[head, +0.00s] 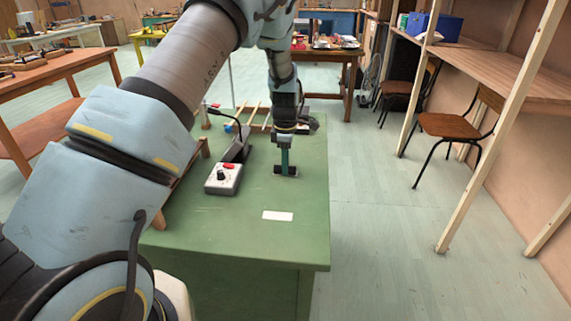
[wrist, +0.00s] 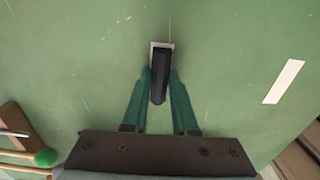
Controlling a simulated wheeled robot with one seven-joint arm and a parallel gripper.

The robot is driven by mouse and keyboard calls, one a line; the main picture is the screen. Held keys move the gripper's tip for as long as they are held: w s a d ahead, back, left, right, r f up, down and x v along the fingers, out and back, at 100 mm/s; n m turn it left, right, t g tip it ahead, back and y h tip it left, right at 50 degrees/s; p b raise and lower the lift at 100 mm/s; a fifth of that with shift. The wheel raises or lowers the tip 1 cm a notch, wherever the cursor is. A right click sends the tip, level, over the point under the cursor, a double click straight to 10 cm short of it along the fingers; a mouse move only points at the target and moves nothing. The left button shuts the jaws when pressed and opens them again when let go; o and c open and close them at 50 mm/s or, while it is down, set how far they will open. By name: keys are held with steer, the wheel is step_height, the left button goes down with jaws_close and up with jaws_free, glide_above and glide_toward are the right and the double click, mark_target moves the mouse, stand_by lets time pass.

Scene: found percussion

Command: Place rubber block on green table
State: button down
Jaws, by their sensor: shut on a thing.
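The rubber block is a small dark block (wrist: 160,72) between the two teal fingers of my gripper (wrist: 160,90) in the wrist view. My gripper is shut on it. In the head view the block (head: 286,171) shows at the fingertips, low over the green table (head: 250,235), right of the grey control box. It looks at or very near the tabletop; I cannot tell whether it touches. A pale patch shows around the block's far end in the wrist view. The fingers hide part of the block's sides.
A grey control box (head: 223,179) with a red switch and a black gooseneck stands left of the block. A white rectangle (head: 278,216) lies nearer the front. Wooden sticks (head: 254,116) lie at the back. The table's front and right are mostly clear.

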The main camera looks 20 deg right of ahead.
steer(key=c, duration=0.7)
jaws_free()
step_height(320, 180, up, 12)
steer(key=b, duration=0.2)
steer(key=s+a+r+m, duration=0.1)
steer(key=a+m, duration=0.1)
steer(key=a, duration=0.7)
steer(key=a+r+m, duration=0.2)
steer(key=a+m, duration=0.1)
steer(key=a, duration=0.6)
steer(key=s+a+f+m+t, duration=0.1)
steer(key=s+a+m, duration=0.7)
steer(key=s+a, duration=0.6)
steer(key=a, duration=0.3)
steer(key=shift+s+t, duration=0.15)
steer(key=shift+t, duration=0.15)
